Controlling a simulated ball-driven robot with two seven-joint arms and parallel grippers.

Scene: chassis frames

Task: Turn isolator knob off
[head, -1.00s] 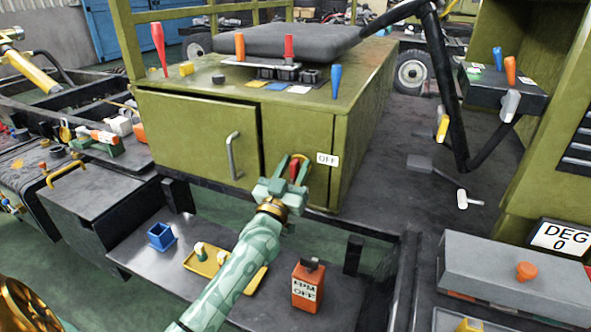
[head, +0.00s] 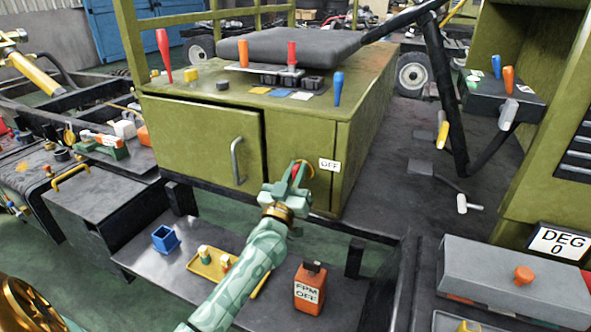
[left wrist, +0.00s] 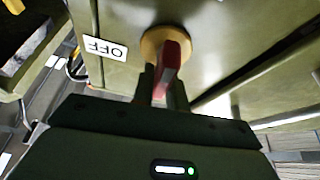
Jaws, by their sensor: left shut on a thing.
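The isolator knob is a red handle on a yellow round base on the front of the green cabinet (head: 210,140). In the head view the red knob (head: 296,169) shows between the fingers of my left gripper (head: 290,178). In the left wrist view the knob (left wrist: 172,62) stands out from its yellow base (left wrist: 153,45), with my left gripper (left wrist: 164,90) shut on it. A white label reading OFF (head: 329,165) is beside the knob; it also shows in the left wrist view (left wrist: 105,48). My right gripper is not in view.
An orange box marked FPM OFF (head: 309,288), a yellow tray (head: 204,268) and a blue holder (head: 164,238) sit on the black shelf below. A grey box with an orange knob (head: 524,275) is at right, near a DEG 0 display (head: 558,241).

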